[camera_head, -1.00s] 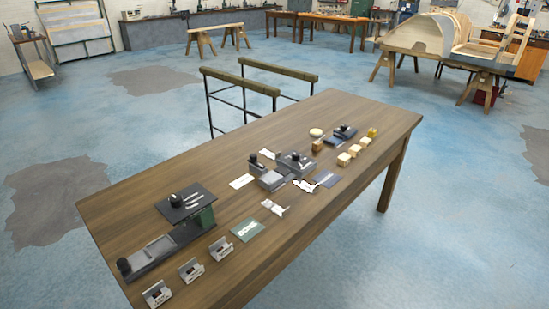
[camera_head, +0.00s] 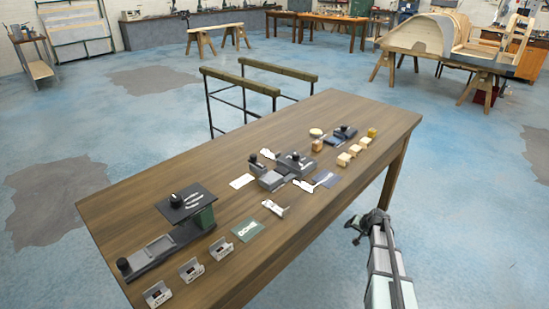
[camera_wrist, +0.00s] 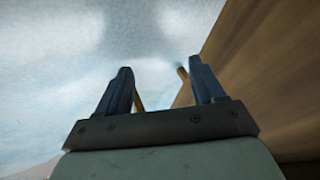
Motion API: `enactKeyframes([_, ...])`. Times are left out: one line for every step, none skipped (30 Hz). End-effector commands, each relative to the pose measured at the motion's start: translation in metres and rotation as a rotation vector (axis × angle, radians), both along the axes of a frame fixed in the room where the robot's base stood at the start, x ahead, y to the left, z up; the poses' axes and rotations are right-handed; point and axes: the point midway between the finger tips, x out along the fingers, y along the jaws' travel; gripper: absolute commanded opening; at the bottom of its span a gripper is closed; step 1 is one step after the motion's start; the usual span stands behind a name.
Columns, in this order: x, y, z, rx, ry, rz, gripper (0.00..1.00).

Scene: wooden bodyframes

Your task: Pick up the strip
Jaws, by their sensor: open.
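I cannot tell for certain which piece is the strip. Several thin pale strips (camera_head: 193,200) lie on a black plate with a knob, on the left part of the table. Flat white pieces also lie on the table: a plain white card (camera_head: 242,181) left of the middle, and a small white piece (camera_head: 275,208) near the front edge. My gripper (camera_head: 354,227) is in front of the table's right part, beyond its front edge and apart from all these pieces. In the wrist view its two dark fingers (camera_wrist: 161,85) are spread with nothing between them.
The wooden table (camera_head: 130,205) carries grey fixtures (camera_head: 272,180), wooden blocks (camera_head: 343,159), a green card (camera_head: 248,230) and several small metal holders (camera_head: 190,270) along its front left. In the wrist view, the table side (camera_wrist: 255,70) rises close on the right. Open floor lies on the left.

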Motion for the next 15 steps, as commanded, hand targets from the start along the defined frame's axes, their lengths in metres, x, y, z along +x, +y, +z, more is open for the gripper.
enactKeyframes([0.022,-0.019,0.021,-0.004,-0.047,-0.025,0.68])
enactKeyframes([0.032,-0.029,0.034,-0.004,-0.073,-0.039,0.68])
enactKeyframes([0.044,-0.042,0.051,-0.006,-0.107,-0.056,0.68])
enactKeyframes([0.054,-0.052,0.064,-0.007,-0.134,-0.071,0.68])
enactKeyframes([0.062,-0.062,0.078,-0.008,-0.161,-0.085,0.68])
enactKeyframes([0.073,-0.077,0.097,-0.012,-0.195,-0.104,0.68])
enactKeyframes([0.081,-0.087,0.110,-0.013,-0.221,-0.118,0.68])
enactKeyframes([0.089,-0.097,0.125,-0.014,-0.248,-0.131,0.68])
enactKeyframes([0.098,-0.111,0.144,-0.018,-0.283,-0.150,0.68])
enactKeyframes([0.105,-0.122,0.160,-0.020,-0.309,-0.163,0.68])
enactKeyframes([0.111,-0.132,0.175,-0.022,-0.334,-0.176,0.68])
enactKeyframes([0.119,-0.146,0.196,-0.026,-0.369,-0.193,0.68])
enactKeyframes([0.124,-0.156,0.211,-0.028,-0.393,-0.206,0.68])
enactKeyframes([0.129,-0.165,0.226,-0.031,-0.415,-0.216,0.68])
enactKeyframes([0.135,-0.175,0.244,-0.036,-0.444,-0.228,0.68])
